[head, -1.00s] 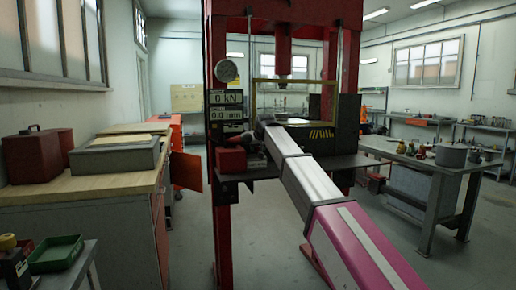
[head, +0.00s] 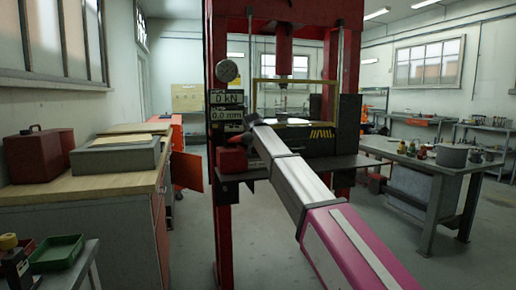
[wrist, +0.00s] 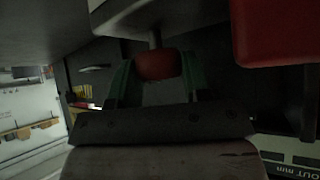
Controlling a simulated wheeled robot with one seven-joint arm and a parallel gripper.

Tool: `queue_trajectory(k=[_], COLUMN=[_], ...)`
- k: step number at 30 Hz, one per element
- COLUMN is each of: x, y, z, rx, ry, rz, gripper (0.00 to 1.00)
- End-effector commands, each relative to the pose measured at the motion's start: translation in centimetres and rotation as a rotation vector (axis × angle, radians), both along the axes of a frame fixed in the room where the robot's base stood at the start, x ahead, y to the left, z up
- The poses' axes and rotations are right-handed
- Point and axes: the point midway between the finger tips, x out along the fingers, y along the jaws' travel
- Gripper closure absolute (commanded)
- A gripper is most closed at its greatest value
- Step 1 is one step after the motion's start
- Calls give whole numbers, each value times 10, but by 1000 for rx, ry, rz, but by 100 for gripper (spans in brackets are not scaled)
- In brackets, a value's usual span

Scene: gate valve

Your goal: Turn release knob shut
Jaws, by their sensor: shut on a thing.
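The release knob (wrist: 156,66) is a dark red rounded knob on a short grey stem in the wrist view. The stem runs up to a pale grey block. My gripper (wrist: 157,74) has its two green fingers on either side of the knob and is shut on it. In the head view the end of my arm reaches the left side of the red press frame (head: 222,215), by the readouts. The knob cannot be made out there.
A readout (head: 226,98) on the press shows 0 kN. A red block (head: 232,160) sits just below my arm's end, and a red body (wrist: 280,30) fills the wrist view's upper right. A workbench (head: 110,205) stands left and a metal table (head: 440,170) right.

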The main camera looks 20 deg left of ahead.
Motion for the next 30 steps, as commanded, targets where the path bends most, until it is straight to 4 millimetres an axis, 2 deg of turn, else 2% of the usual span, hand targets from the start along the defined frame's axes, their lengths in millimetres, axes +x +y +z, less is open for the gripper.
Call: queue_trajectory(k=[6,7,9,20,30], x=[-1,-1,-1,0,0], y=[0,0,0,0,-3], z=[-1,-1,-1,0,0], rx=[0,0,0,1,2], ry=[3,3,3,1,1], rz=[-1,-1,-1,12,225], gripper=[80,53,30,30,30])
